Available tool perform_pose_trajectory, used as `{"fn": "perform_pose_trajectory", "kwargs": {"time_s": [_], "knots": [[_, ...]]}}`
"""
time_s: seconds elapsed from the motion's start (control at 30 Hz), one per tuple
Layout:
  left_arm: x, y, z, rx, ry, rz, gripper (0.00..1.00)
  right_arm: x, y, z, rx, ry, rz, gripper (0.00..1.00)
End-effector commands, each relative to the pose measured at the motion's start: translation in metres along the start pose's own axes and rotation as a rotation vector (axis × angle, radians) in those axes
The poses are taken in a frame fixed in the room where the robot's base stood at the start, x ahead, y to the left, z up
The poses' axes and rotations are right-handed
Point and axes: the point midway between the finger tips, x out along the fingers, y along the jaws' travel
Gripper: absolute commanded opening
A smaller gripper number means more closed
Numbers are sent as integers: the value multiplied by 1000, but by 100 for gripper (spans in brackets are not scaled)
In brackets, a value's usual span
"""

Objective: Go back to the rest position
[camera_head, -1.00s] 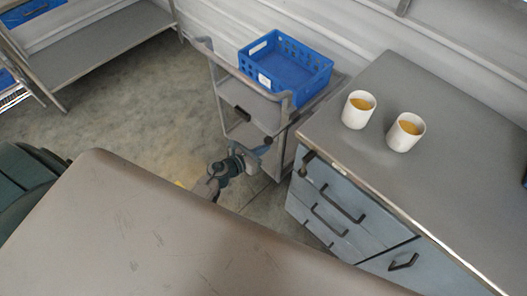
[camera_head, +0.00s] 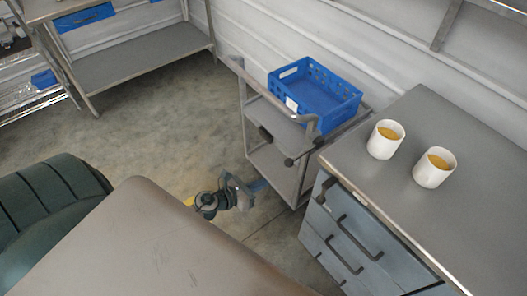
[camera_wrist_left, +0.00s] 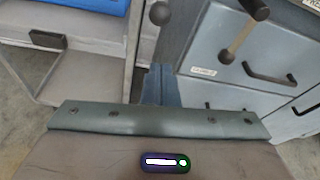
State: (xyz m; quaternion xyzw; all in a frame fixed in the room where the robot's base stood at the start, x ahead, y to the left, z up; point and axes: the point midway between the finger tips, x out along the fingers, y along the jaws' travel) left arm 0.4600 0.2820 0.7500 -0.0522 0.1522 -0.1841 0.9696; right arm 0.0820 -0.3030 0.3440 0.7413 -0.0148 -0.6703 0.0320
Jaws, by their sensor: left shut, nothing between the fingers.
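My left gripper (camera_head: 260,186) is low over the floor in the head view, left of the grey cart (camera_head: 236,68) and apart from the cabinet (camera_head: 350,232). In the left wrist view its blue fingers (camera_wrist_left: 161,84) are together, with nothing between them. Behind the fingers are the cart's lower shelf and the cabinet's blue-grey front (camera_wrist_left: 200,65). My right gripper is in neither view.
A blue crate (camera_head: 337,108) sits on the cart's top. Two white cups (camera_head: 381,146) (camera_head: 429,176) with yellow-orange contents stand on the cabinet's grey top (camera_head: 402,115). A shelf unit (camera_head: 140,58) stands at the back left. Open floor (camera_head: 165,135) lies between.

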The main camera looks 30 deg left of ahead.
Motion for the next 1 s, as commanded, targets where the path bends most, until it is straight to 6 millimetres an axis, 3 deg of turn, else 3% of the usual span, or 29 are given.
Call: {"fn": "perform_pose_trajectory", "kwargs": {"time_s": [0.43,0.57,0.67,0.77,0.9,1.0], "knots": [[0,0,-2,-6,1,2,0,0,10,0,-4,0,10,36],[1,11,-24,-158,14,43,0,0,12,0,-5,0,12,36],[-2,30,-70,-468,29,139,0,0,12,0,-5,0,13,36],[-14,52,-139,-893,33,299,0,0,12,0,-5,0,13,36],[-47,66,-240,-1453,-6,574,0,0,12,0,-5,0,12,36],[-80,62,-310,-1800,-67,794,0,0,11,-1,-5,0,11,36]]}}
